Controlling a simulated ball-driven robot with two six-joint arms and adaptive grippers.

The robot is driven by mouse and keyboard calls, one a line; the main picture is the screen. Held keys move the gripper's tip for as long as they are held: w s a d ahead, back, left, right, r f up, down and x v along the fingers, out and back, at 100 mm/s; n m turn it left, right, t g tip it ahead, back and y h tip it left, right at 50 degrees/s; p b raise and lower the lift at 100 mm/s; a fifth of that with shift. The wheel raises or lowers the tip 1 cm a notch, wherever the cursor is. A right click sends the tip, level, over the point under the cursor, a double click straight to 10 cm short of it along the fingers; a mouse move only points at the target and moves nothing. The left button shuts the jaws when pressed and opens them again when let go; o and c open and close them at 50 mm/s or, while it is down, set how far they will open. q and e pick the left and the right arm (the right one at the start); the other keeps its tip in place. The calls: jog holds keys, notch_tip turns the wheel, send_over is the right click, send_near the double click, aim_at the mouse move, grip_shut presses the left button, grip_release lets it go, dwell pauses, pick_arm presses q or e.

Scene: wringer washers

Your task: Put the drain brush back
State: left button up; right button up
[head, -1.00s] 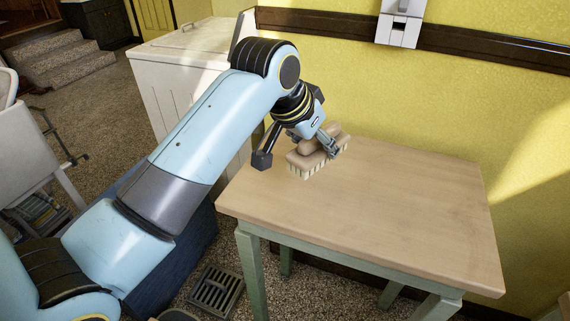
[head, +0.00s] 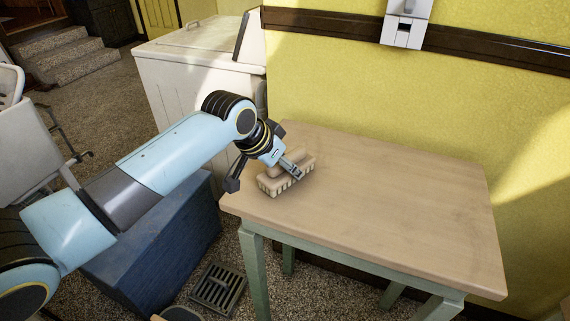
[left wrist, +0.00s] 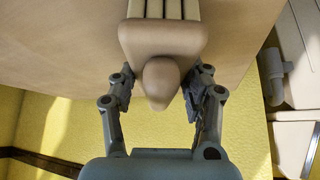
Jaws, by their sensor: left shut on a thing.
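The drain brush (head: 271,186) has a brown wooden block with a rounded handle and pale bristles. It is at the left end of the wooden table (head: 400,215), bristles down; I cannot tell whether they touch the top. My left gripper (head: 291,168) is shut on the brush handle. In the left wrist view the brush handle (left wrist: 160,82) sits between the fingers of the left gripper (left wrist: 161,90), with the block and bristle rows beyond. My right gripper is not in view.
A floor drain grate (head: 217,288) lies left of the table. A blue box (head: 160,240) stands beside it, partly behind my arm. A white washer (head: 195,75) stands behind. A dispenser (head: 404,24) hangs on the yellow wall. Most of the tabletop is clear.

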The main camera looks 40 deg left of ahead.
pick_arm(q)
jog(key=shift+f, duration=0.1)
jog(key=o, duration=1.5)
jog(key=shift+c, duration=0.2)
jog(key=shift+s+a+r, duration=0.1)
jog(key=shift+s+r, duration=0.1)
jog(key=shift+r, duration=0.3)
jog(key=d+p+v, duration=0.1)
jog(key=v, duration=1)
jog(key=shift+a, duration=0.5)
jog(key=shift+s, duration=0.15)
